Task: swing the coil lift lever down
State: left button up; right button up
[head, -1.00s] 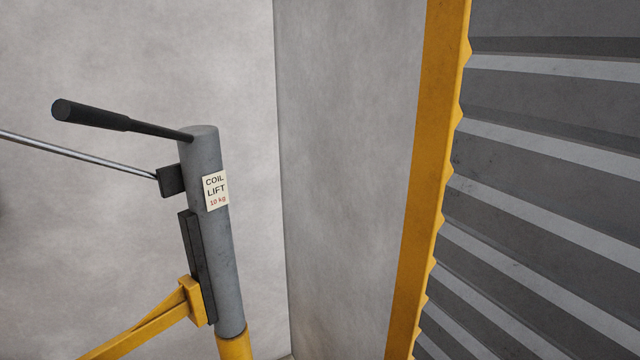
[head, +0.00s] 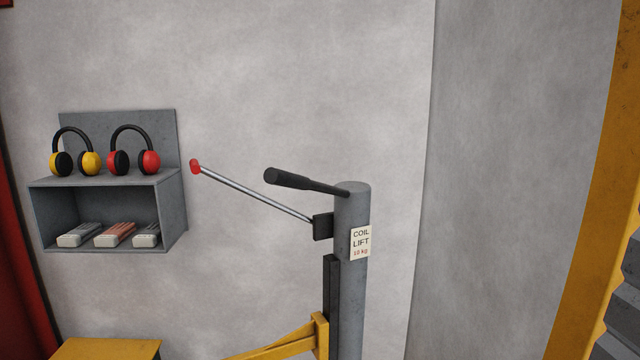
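The coil lift is a grey upright post (head: 352,290) with a white label (head: 360,243) reading "COIL LIFT 10 kg". A thin silver lever (head: 250,192) with a red end knob (head: 195,167) runs from a dark bracket (head: 322,227) on the post up and to the left. Above it, a black handle (head: 300,181) with a thick grip sticks out left from the post top. A yellow arm (head: 285,343) joins the post low down. Neither of my grippers is in view, and nothing touches the lever.
A yellow surface (head: 105,349) is at lower left. A yellow upright (head: 595,190) stands at right. Space around the knob looks clear.

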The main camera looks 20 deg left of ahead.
aim_at(196, 169)
jog(key=u, duration=1.5)
jog(key=j+z, duration=0.1)
jog(key=z, duration=0.5)
jog(key=i+j+z, duration=0.1)
jog(key=j+z, duration=0.85)
jog(key=j, duration=0.3)
jog(key=k+j+z, duration=0.1)
jog(key=j, duration=0.3)
jog(key=k+j, duration=0.1)
jog(key=j, duration=0.3)
jog(key=z, duration=0.05)
